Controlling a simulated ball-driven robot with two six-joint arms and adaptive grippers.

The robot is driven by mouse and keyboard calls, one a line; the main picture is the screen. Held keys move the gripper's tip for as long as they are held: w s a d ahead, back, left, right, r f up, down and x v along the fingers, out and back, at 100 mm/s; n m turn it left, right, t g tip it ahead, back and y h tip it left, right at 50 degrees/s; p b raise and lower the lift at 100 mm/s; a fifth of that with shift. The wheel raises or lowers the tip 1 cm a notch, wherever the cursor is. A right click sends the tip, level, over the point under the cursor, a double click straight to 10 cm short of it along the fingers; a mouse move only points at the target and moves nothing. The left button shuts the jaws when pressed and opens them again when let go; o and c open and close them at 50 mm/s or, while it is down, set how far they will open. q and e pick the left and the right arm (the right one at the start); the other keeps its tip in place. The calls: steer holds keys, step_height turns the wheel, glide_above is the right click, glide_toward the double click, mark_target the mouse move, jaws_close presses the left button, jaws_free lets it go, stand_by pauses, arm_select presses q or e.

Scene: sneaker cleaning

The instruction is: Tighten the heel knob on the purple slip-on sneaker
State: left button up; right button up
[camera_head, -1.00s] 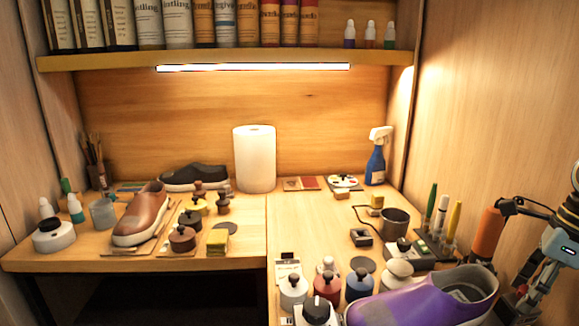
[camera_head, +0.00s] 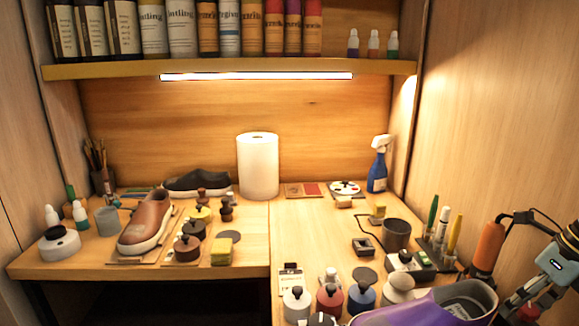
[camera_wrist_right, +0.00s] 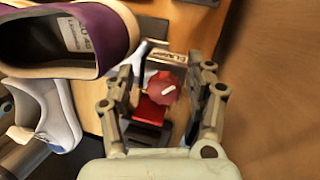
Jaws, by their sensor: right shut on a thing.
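The purple slip-on sneaker (camera_head: 428,306) lies at the lower right of the head view, its lower part cut off by the frame. Its open collar and a label inside show at the upper left of the wrist view (camera_wrist_right: 98,36). A red knob (camera_wrist_right: 162,88) with a white mark is beside the sneaker's heel in the wrist view. My right gripper (camera_wrist_right: 166,80) has a finger on each side of this knob and is shut on it. In the head view my right gripper (camera_head: 530,300) is at the right edge, near the heel.
Several lidded jars (camera_head: 330,298) stand left of the sneaker. A dark cup (camera_head: 396,235), pens (camera_head: 444,222) and an orange cylinder (camera_head: 487,247) stand behind it. The right wall (camera_head: 500,120) is close to my right arm.

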steer(key=shift+s+f, duration=0.4)
steer(key=shift+m, duration=0.3)
steer(key=shift+o, duration=0.5)
steer(key=m+p, duration=0.2)
steer(key=m, duration=0.1)
steer(key=shift+r+t, duration=0.15)
steer(key=shift+t, duration=0.15)
steer(key=shift+m, duration=0.4)
steer(key=shift+s, duration=0.1)
steer(key=o, duration=0.4)
steer(key=shift+s+d, duration=0.15)
steer(key=shift+s, duration=0.1)
steer(key=shift+c, duration=0.2)
steer(key=shift+w, duration=0.1)
